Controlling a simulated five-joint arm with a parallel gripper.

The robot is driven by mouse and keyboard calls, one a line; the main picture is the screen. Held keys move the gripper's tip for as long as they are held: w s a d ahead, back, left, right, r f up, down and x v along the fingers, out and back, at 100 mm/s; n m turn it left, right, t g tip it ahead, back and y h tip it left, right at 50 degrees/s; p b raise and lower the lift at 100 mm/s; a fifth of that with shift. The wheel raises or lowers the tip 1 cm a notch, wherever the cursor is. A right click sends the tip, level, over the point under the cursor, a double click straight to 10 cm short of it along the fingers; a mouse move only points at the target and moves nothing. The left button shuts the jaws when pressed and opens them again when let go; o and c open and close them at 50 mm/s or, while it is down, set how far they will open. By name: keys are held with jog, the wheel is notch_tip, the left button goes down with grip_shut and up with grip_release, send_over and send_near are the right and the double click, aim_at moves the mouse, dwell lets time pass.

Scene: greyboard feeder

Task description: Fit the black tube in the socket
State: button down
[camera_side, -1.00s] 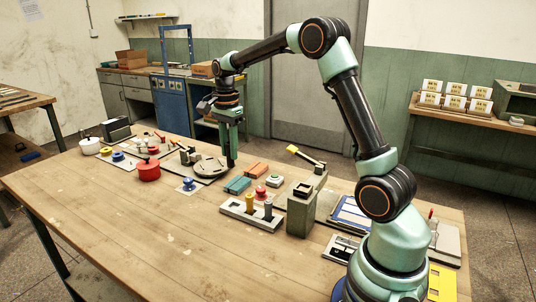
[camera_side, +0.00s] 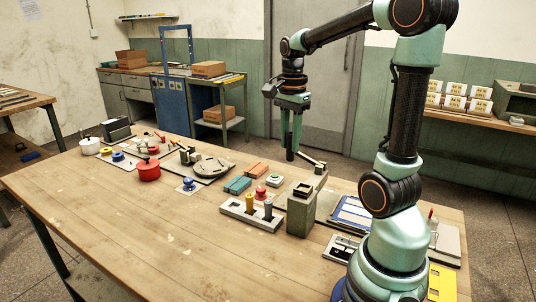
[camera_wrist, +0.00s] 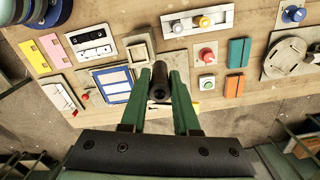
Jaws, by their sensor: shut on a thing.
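My gripper (camera_side: 290,136) is shut on the black tube (camera_wrist: 160,84). The tube's lower end (camera_side: 290,155) shows just below the fingertips in the side view, pointing down and held above the table. In the wrist view the tube is seen end-on between my green fingers, with a dark round opening. A pale rack (camera_side: 231,209) holds a yellow tube (camera_side: 249,203) and a grey tube (camera_side: 268,210), both upright. A tall grey block (camera_side: 301,220) with a square opening in its top stands right of the rack. I cannot tell which opening is the socket.
A blue-framed panel (camera_side: 353,213) lies right of the grey block. The table's front left is clear.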

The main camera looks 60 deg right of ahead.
jog(key=shift+s+a+f, duration=0.15)
jog(key=shift+s+f, duration=0.95)
jog(key=shift+f, duration=0.3)
jog(key=shift+s+a+f, duration=0.1)
jog(key=shift+s+f, duration=0.95)
jog(key=shift+f, duration=0.35)
jog(key=shift+f, duration=0.85)
dwell(0.6)
jog(key=c, duration=0.6)
grip_release()
jog(key=shift+r, duration=0.1)
notch_tip(320, 180, up, 12)
